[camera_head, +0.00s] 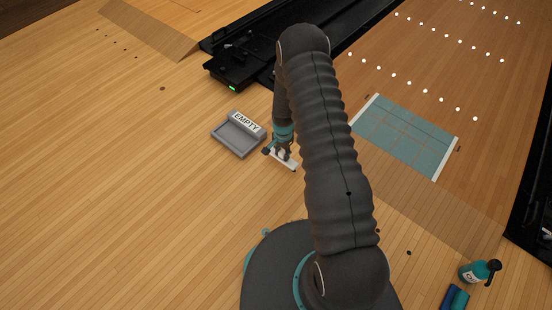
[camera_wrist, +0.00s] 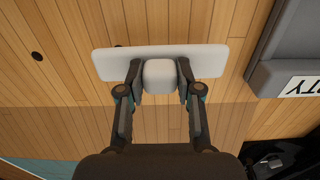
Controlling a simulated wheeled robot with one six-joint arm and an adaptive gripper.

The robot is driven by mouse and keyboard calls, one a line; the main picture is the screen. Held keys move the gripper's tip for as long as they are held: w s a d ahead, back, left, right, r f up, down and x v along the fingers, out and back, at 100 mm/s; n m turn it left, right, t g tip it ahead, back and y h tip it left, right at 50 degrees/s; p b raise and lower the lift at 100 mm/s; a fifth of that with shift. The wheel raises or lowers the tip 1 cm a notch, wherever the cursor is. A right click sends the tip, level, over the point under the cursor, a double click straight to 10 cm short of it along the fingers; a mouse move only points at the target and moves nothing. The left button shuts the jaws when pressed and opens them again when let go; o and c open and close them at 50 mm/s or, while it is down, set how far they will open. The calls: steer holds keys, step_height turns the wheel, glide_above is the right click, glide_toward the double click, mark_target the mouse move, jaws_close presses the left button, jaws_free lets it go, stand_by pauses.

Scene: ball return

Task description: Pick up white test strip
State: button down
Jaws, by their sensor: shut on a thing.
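The white test strip (camera_wrist: 207,60) is a flat pale bar with a raised block at its middle, seen across the upper part of the wrist view. My gripper (camera_wrist: 158,78) is shut on that block, one finger on each side. In the head view the strip (camera_head: 291,165) shows as a small white bar under my gripper (camera_head: 283,153), just right of the grey tray. My arm hides part of the area around it. I cannot tell whether the strip touches the floor.
The grey tray (camera_head: 234,139) marked EMPTY lies close to the left of my gripper. A black machine (camera_head: 235,66) with a green light stands behind. A teal mat (camera_head: 400,135) lies to the right. The wooden floor at left is clear.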

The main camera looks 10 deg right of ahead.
steer(key=s+d+r, duration=0.6)
steer(key=d+r, duration=0.1)
steer(key=d, duration=0.2)
steer(key=shift+s+d+p, duration=0.25)
steer(key=shift+d+p, duration=0.1)
steer(key=shift+p, duration=0.05)
